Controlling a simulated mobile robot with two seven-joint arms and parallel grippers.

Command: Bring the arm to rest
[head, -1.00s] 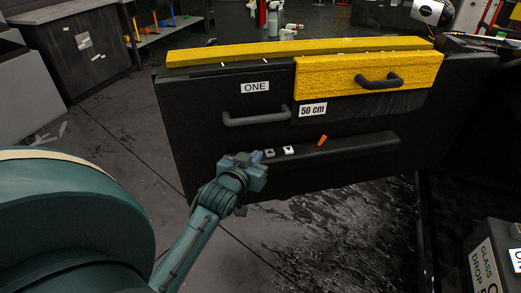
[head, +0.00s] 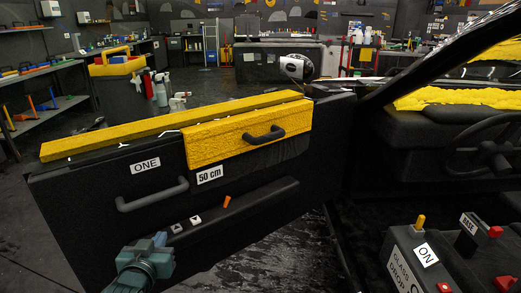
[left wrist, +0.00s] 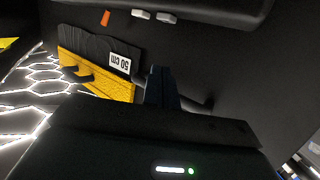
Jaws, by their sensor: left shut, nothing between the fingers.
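My left gripper (head: 158,240) is at the lower left of the head view, in front of the black car door panel (head: 90,195) and below its grey handle (head: 152,194). Its fingers are shut and hold nothing. In the left wrist view the shut fingers (left wrist: 160,72) point towards the door, with the "50 cm" label (left wrist: 120,62) and the yellow panel (left wrist: 105,82) beyond them. I cannot tell from the views whether the fingertips touch the door. My right gripper is in neither view.
A yellow strip (head: 170,122) lies along the door's top edge. Switches and an orange lever (head: 227,201) sit on the armrest ledge near my left gripper. A "GLASS DROP" box (head: 400,265) stands at the lower right, by the car's interior and steering wheel (head: 480,135).

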